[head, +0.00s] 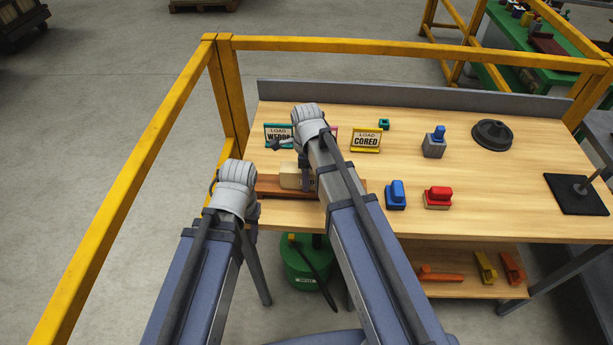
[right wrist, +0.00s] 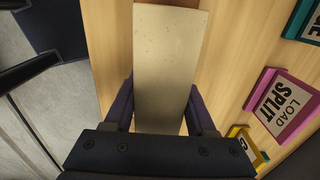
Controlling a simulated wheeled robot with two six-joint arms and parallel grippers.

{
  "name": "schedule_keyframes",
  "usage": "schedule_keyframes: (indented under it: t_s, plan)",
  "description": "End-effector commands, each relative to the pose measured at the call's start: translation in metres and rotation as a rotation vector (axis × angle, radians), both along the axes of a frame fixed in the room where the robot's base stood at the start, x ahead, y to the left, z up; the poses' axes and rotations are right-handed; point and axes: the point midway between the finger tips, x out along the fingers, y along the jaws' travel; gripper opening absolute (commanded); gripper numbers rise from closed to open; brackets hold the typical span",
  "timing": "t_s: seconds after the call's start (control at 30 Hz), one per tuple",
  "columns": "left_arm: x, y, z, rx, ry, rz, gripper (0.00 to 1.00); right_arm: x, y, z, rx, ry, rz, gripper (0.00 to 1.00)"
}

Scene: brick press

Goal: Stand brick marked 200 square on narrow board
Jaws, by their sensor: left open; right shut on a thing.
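A cream brick (right wrist: 168,65) is between the two fingers of my right gripper (right wrist: 165,108) in the right wrist view, and the gripper is shut on it. In the head view the brick (head: 290,177) shows beside my right forearm, which hides part of it; I cannot read its mark. The narrow red-brown board (head: 272,184) lies under or just behind the brick at the table's left front edge; I cannot tell whether they touch. My left gripper (head: 234,186) is open, left of the board, its fingers mostly hidden by its own wrist.
A yellow rail (head: 150,165) runs left.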

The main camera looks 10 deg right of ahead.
Motion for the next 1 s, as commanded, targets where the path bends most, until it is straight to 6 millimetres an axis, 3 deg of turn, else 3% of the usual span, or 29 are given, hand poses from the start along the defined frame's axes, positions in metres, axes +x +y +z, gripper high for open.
schedule_keyframes:
  t_s: [0.2, 0.23, 0.5, 1.0]
  plan:
    - [0.0, 0.0, -0.001, 0.0, 0.0, 0.0, 0.5, 0.0, 0.0, -0.001, 0.0, 0.0, 0.0, 0.07]
    - [0.0, 0.0, -0.001, 0.0, 0.0, 0.0, 0.5, 0.0, 0.0, -0.001, 0.0, 0.0, 0.0, 0.58]
    - [0.0, 0.0, -0.001, 0.0, 0.0, 0.0, 0.5, 0.0, 0.0, -0.001, 0.0, 0.0, 0.0, 0.89]
    - [0.0, 0.0, 0.009, 0.0, 0.0, 0.0, 0.5, 0.0, 0.0, 0.009, 0.0, 0.0, 0.0, 0.91]
